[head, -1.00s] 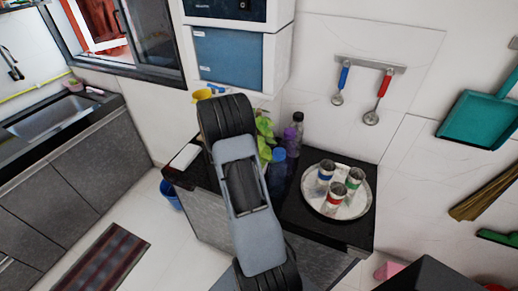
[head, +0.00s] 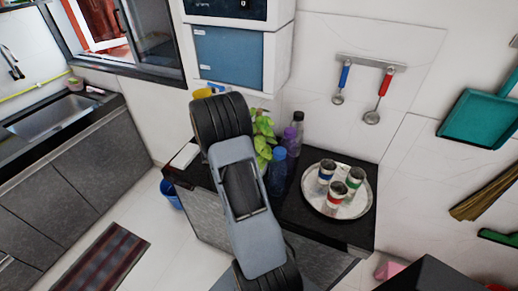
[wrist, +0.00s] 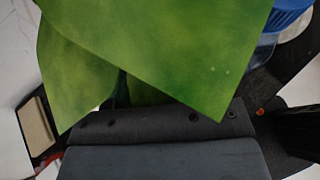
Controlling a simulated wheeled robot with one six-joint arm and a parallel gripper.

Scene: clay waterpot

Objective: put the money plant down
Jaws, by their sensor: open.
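The money plant (head: 263,135) shows as green leaves just right of my arm, over the dark counter (head: 298,212). Its pot is hidden behind my arm. In the wrist view its large leaves (wrist: 150,50) fill the upper middle, close to the camera. My gripper (wrist: 155,125) is the dark grey part along the bottom of the wrist view, with leaves right in front of it. It is open. The leaves cover the fingertips, and I cannot see whether the pot sits between them. In the head view my arm hides the gripper.
A blue bottle (head: 277,172), a purple bottle (head: 289,141) and a dark bottle (head: 298,125) stand right of the plant. A round tray (head: 352,207) with three cans stands further right. A pale flat item (head: 184,156) lies at the counter's left end.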

